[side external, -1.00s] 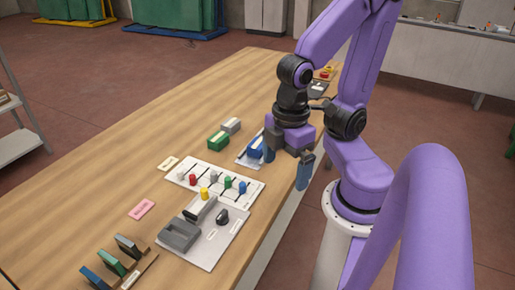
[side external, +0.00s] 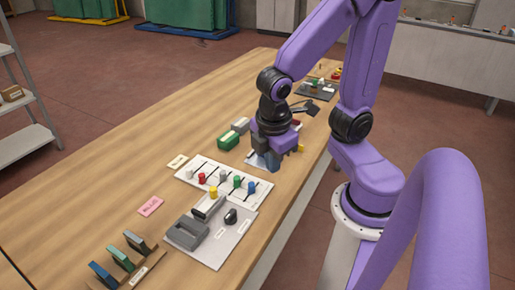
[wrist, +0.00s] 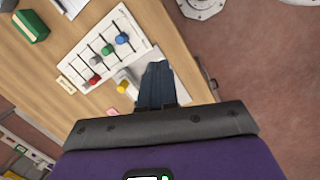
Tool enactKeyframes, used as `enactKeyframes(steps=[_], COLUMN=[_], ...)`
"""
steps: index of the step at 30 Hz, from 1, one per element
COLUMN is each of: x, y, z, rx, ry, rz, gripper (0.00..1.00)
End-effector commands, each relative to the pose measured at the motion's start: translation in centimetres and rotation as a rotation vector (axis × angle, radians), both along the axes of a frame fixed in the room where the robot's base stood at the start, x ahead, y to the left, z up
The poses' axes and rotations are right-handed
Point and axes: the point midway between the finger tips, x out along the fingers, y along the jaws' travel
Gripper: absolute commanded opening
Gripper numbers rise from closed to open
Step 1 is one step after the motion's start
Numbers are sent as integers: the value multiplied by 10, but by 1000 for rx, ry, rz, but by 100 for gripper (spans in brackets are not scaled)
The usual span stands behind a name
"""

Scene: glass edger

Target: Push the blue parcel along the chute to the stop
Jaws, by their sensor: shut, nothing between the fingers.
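The blue parcel cannot be made out now; in the side view my gripper stands in front of where it lay. A pale strip of the chute (side external: 254,160) shows just left of my gripper. My gripper (side external: 273,165) points down over the chute area with its dark blue fingers together. In the wrist view my gripper (wrist: 154,72) is shut, with no object seen between the fingers. A piece of a white plate at the top edge of that view may be the chute's end. The stop cannot be made out.
A white slider panel (side external: 223,182) with coloured knobs lies just in front of the chute. A green box (side external: 228,140) stands to its left. A grey plate with a dark holder (side external: 186,234) lies nearer the camera. The table's left side is mostly clear.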

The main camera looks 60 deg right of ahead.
Motion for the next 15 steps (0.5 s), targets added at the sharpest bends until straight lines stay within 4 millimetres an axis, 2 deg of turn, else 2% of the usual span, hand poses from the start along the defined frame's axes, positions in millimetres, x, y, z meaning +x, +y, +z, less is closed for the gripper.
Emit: enactKeyframes(steps=[1, 6, 15], x=[15, 63, 130], y=[-4, -20, -58], z=[-7, -25, -60], rx=[-59, -237, -508], ry=[4, 23, 141], rz=[14, 91, 246], gripper=[0, 0, 0])
